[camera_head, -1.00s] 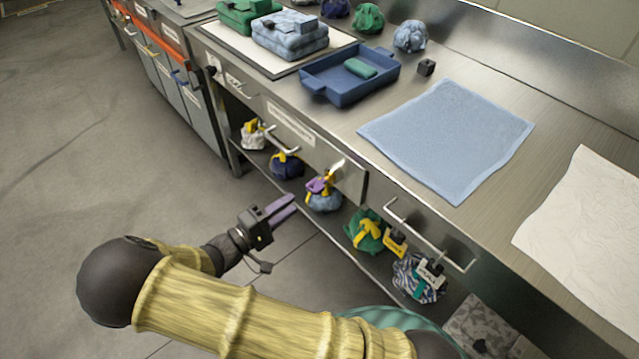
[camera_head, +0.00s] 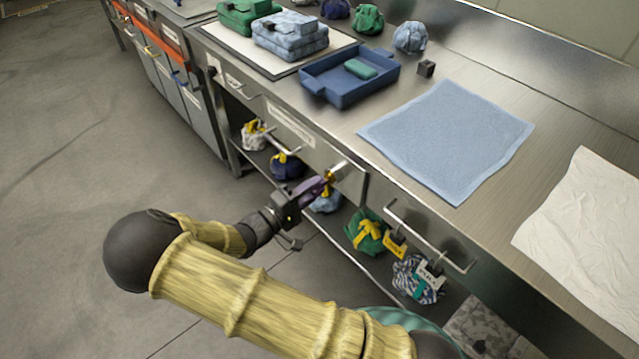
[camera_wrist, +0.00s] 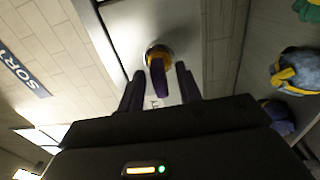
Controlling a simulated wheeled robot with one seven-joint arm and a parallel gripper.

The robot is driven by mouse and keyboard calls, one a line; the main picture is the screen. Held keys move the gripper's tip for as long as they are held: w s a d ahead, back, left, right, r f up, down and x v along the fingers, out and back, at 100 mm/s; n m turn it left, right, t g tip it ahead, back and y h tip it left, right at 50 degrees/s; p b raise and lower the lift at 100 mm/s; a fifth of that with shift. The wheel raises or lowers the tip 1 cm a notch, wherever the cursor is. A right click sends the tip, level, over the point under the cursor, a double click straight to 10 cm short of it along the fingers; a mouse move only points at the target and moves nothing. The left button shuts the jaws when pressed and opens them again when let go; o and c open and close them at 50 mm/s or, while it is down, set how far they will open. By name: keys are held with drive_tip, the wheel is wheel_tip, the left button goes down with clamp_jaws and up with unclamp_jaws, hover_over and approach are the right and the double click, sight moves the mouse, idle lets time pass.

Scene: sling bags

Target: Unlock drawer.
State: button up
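The drawer (camera_head: 345,182) is shut under the steel worktop, with a label and a bar handle (camera_head: 284,155). Its lock (camera_head: 340,168) is at the right end of the front; the round metal lock also shows in the wrist view (camera_wrist: 155,50). A key with a purple grip (camera_wrist: 159,80) sticks out of the lock. My gripper (camera_head: 325,183) is right in front of the lock. In the wrist view my gripper (camera_wrist: 159,72) is open, with one dark finger on each side of the key's grip and gaps between. In the head view the gripper hides most of the key.
Bundled bags, including a green one (camera_head: 366,232) and a striped one (camera_head: 417,280), sit on the low shelf under the drawers. Another drawer handle (camera_head: 430,235) juts out to the right. A blue tray (camera_head: 345,95) and a blue cloth (camera_head: 447,140) lie on the worktop. The floor to the left is clear.

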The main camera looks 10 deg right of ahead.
drive_tip(key=shift+c, duration=0.2)
clamp_jaws()
drive_tip(key=shift+m+b, duration=1.05)
drive_tip(key=shift+m, duration=0.85)
drive_tip(key=shift+f+m+b, duration=0.1)
drive_tip(key=shift+m+b, duration=0.45)
drive_tip(key=shift+m, duration=0.05)
drive_tip(key=shift+m+b, duration=0.7)
drive_tip(key=shift+m, duration=0.6)
